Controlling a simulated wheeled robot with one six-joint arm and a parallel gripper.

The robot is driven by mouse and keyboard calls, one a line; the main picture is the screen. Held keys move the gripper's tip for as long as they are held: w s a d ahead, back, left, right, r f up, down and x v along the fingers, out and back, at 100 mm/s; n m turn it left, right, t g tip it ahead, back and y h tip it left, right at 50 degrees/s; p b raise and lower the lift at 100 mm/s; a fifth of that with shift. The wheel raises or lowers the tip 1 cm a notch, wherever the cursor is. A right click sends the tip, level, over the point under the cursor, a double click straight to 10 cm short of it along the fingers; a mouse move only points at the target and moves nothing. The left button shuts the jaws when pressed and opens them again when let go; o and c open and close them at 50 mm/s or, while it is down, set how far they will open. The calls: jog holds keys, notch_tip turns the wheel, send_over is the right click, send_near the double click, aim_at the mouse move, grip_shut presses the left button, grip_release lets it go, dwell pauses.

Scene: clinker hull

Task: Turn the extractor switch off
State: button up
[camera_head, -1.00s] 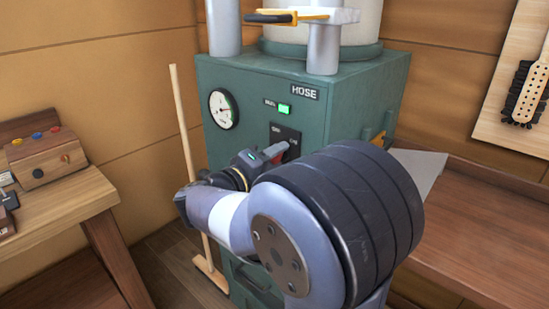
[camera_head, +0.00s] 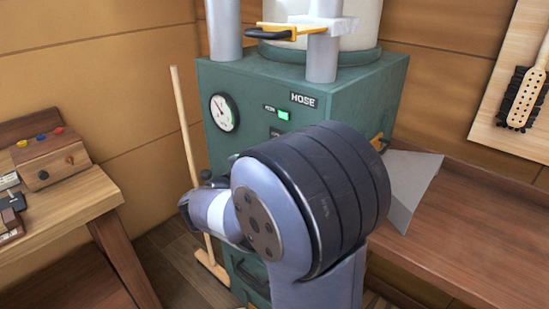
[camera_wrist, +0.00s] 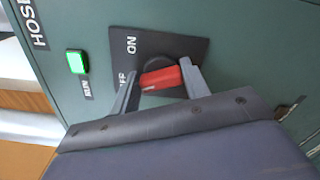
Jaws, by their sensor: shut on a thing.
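The extractor switch, a red handle (camera_wrist: 160,79) on a dark round hub, sits on a black plate (camera_wrist: 178,46) in the wrist view. The plate is marked ON, and a second label is partly hidden by a finger. My gripper (camera_wrist: 157,76) has one finger on each side of the red handle and is shut on it. In the head view my arm hides the switch and gripper; only the top edge of the plate shows. The green extractor cabinet (camera_head: 370,88) carries a lit green lamp (camera_head: 283,115), also lit in the wrist view (camera_wrist: 76,62).
A round gauge (camera_head: 224,112) and a HOSE label (camera_head: 303,100) are on the cabinet. A wooden pole (camera_head: 187,130) stands left of it. A bench (camera_head: 70,204) with a control box (camera_head: 50,158) is at left; a brown worktop (camera_head: 470,220) is at right.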

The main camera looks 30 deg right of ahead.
jog(key=shift+n, duration=0.3)
jog(key=o, duration=1)
jog(key=shift+a, duration=0.1)
jog(key=v, duration=1)
jog(key=shift+s+a, duration=0.15)
jog(key=shift+a, duration=0.2)
jog(key=shift+d, duration=0.1)
jog(key=x, duration=1)
jog(key=shift+d, duration=0.35)
jog(key=shift+a, duration=0.15)
